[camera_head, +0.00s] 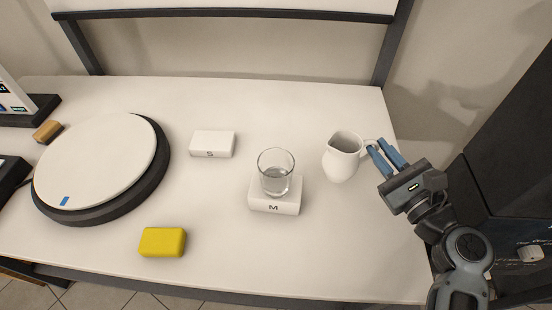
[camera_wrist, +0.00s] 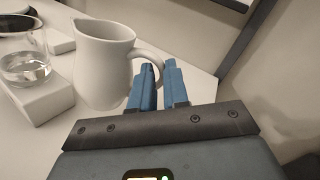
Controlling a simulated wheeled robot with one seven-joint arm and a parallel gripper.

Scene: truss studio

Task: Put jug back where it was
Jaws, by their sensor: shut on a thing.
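The white jug (camera_head: 341,160) is upright at the right side of the white table, its handle toward my gripper. My gripper (camera_head: 376,149) reaches in from the right, and its blue fingers are shut on the jug's handle. In the wrist view the jug (camera_wrist: 101,68) stands just left of the fingers (camera_wrist: 156,80), with its handle running to them. I cannot tell for certain whether the jug's base touches the table.
A glass with clear liquid (camera_head: 275,174) stands on a white block marked M (camera_head: 273,206), left of the jug. Another white block (camera_head: 212,143), a yellow sponge-like block (camera_head: 162,242) and a round turntable (camera_head: 98,165) lie further left. The table's right edge is close.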

